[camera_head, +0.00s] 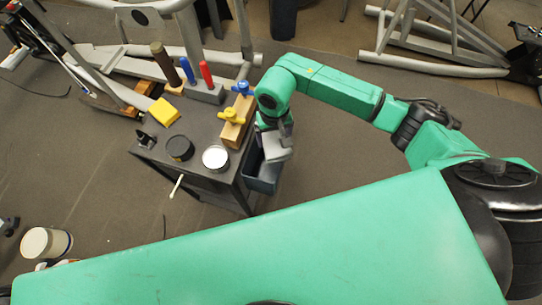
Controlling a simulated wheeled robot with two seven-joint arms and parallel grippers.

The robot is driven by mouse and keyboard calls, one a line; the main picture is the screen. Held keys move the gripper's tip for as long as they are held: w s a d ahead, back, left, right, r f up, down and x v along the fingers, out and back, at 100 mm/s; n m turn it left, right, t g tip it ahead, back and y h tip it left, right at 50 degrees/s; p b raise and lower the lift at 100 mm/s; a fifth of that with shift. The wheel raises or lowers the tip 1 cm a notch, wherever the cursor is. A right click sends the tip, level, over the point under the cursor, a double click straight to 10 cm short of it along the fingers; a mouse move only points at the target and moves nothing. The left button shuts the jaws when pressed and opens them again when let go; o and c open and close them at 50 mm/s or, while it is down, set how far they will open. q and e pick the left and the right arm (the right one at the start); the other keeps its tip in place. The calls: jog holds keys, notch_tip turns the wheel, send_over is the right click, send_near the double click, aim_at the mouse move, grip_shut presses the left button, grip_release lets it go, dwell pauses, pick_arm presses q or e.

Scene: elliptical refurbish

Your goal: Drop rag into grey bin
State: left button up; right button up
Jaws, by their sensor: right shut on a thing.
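My right gripper (274,142) is at the right side of the dark cart, at the end of my green arm, pointing down. It is shut on the rag (278,152), a small light grey piece that is hard to tell apart from the fingers. The grey bin (263,182), dark and open-topped, is at the cart's right side, directly below the gripper in the picture. The gripper and rag cover part of its opening. I cannot tell the exact height of the rag over the rim. My left gripper is not in view.
The cart top (203,135) holds a yellow block (165,112), a black round tin (179,148), a white-topped tin (215,158), a wooden block with valves (236,122) and upright red and blue handled tools. Grey exercise frames stand behind. Floor right of the bin is clear.

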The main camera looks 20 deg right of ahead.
jog(key=shift+w+f, duration=0.25)
jog(key=shift+f, duration=0.4)
jog(key=shift+w+f, duration=0.2)
jog(key=shift+f, duration=0.4)
jog(key=shift+s+r, duration=0.15)
jog(key=o, duration=1)
jog(key=shift+c, duration=0.2)
jog(key=shift+r, duration=0.1)
notch_tip(320, 180, up, 14)
jog(key=b, duration=0.3)
jog(key=shift+r+b, duration=0.2)
jog(key=shift+b, duration=0.15)
